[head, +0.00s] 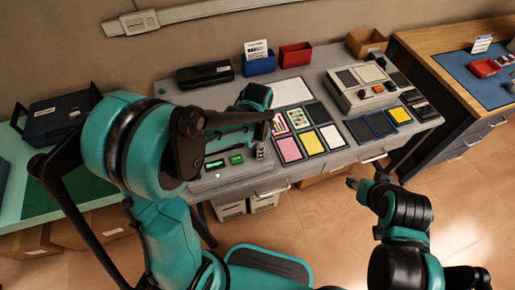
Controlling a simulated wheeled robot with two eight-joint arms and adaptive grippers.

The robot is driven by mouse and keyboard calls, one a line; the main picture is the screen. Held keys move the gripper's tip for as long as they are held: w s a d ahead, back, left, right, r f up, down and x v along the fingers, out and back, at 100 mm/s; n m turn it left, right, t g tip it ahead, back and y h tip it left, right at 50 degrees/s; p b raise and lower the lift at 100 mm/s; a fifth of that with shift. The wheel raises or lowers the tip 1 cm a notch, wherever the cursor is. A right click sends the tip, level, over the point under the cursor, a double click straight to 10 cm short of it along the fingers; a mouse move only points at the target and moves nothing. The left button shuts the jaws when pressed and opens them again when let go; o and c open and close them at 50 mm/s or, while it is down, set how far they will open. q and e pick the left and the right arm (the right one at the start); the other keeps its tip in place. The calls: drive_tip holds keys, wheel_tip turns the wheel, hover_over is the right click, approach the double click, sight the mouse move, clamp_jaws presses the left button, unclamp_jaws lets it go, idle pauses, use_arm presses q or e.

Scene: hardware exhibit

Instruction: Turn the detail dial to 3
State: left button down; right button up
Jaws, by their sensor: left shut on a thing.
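A grey control panel (207,182) with two small green-lit displays (236,159) lies at the front left of the grey workbench. My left arm reaches over it from the left. My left gripper (260,152) points down at the panel's right end, beside the displays, and is shut on a small knob there, which I take as the detail dial. The knob is mostly hidden by the fingers, and its markings and setting are too small to read. My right gripper (353,183) is in front of the bench, over the floor, away from the panel; its jaws are too small to judge.
Coloured cards and dark trays (312,142) lie right of the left gripper. A beige device (362,92) stands at the back right. A black case (205,74), a blue bin (259,64) and a red bin (295,55) line the back.

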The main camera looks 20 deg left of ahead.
use_arm(q)
drive_tip(key=shift+m, duration=0.6)
drive_tip(key=c, duration=1.3)
unclamp_jaws()
drive_tip(key=shift+o, duration=0.2)
drive_tip(key=shift+r, duration=0.1)
wheel_tip(320, 180, up, 12)
